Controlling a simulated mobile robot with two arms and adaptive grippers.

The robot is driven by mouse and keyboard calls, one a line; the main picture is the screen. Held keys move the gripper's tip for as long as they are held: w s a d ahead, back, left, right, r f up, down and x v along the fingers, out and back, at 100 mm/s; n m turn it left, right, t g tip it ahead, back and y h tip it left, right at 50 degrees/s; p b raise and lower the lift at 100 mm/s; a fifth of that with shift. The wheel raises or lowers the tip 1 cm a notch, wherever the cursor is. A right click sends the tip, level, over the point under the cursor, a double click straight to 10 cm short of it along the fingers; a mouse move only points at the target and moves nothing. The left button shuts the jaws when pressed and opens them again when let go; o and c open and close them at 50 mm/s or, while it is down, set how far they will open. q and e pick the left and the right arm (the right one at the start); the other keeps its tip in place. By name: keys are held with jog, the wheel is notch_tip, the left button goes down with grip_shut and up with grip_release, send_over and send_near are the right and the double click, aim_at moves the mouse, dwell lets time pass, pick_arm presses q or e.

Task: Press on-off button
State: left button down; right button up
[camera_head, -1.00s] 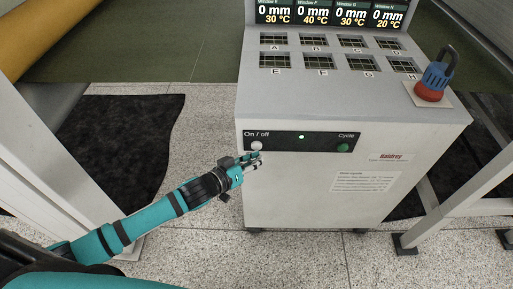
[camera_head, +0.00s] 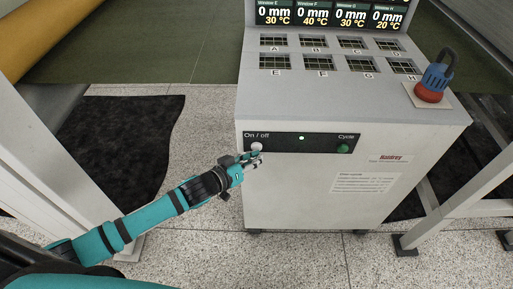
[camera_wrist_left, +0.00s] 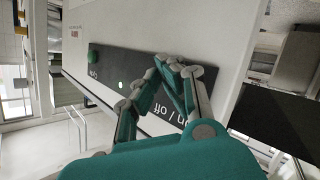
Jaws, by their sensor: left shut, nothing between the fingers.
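The white on/off button (camera_head: 257,147) sits on the black panel (camera_head: 318,143) on the front of the grey machine (camera_head: 300,195), below the "On / off" label. My right gripper is not in view.
The green Cycle button (camera_head: 343,148) is at the panel's right end, with a lit green light (camera_head: 301,138) between. A red and blue knob (camera_head: 432,85) with a padlock stands on the machine's top right. White frames flank the machine.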

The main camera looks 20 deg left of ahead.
pick_arm(q)
jog(key=shift+w, duration=0.1)
dwell(0.5)
jog(key=shift+w+a, duration=0.1)
jog(key=shift+w, duration=0.25)
jog(key=shift+s+p, duration=0.45)
jog(key=shift+p, duration=0.2)
